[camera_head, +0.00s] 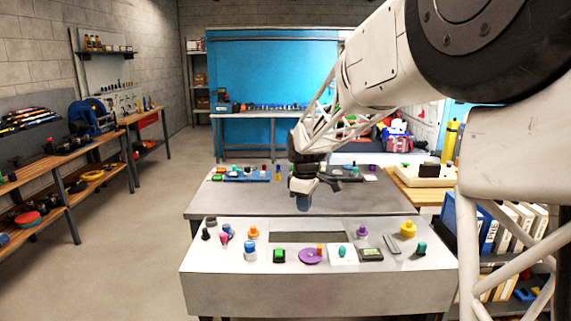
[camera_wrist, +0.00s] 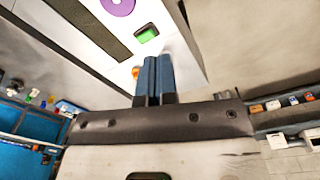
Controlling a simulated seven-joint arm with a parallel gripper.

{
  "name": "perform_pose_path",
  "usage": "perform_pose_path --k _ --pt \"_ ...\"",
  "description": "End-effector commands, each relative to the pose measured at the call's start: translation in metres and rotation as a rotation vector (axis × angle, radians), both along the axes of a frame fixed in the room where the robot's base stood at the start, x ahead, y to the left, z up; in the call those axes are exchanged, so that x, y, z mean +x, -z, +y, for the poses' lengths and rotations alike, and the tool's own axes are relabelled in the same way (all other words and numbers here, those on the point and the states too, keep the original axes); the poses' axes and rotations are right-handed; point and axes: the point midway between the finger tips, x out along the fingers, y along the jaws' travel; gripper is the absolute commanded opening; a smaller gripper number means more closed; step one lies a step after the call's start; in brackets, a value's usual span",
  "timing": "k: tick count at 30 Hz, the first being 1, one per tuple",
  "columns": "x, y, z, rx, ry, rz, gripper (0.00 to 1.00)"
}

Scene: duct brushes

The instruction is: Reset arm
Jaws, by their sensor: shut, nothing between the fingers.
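My gripper (camera_head: 304,200) hangs above the far part of the grey table, behind the white panel with the knobs and brushes. In the wrist view its two blue fingers (camera_wrist: 153,80) are together, with nothing between them. The white panel (camera_head: 300,292) stands at the front. It carries a purple disc (camera_head: 310,257), a green block (camera_head: 279,254), a yellow piece (camera_head: 408,229), a blue and white piece (camera_head: 250,250) and several other small coloured pieces. The wrist view also shows the purple disc (camera_wrist: 117,6) and the green block (camera_wrist: 146,33).
The grey table (camera_head: 230,203) has a row of small items along its back edge. Shelving with folders (camera_head: 500,230) stands at the right. Wooden benches with tools (camera_head: 60,160) line the left wall. A blue partition (camera_head: 270,70) stands at the back. The floor at left is clear.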

Motion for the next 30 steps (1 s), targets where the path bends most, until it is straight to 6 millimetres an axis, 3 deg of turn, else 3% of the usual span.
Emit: perform_pose_path --k 15,30 --pt "-0.119 -0.044 -0.052 0.022 0.321 -0.053 0.0" --pt "-0.238 -0.056 -0.09 0.053 0.628 -0.1 0.0"
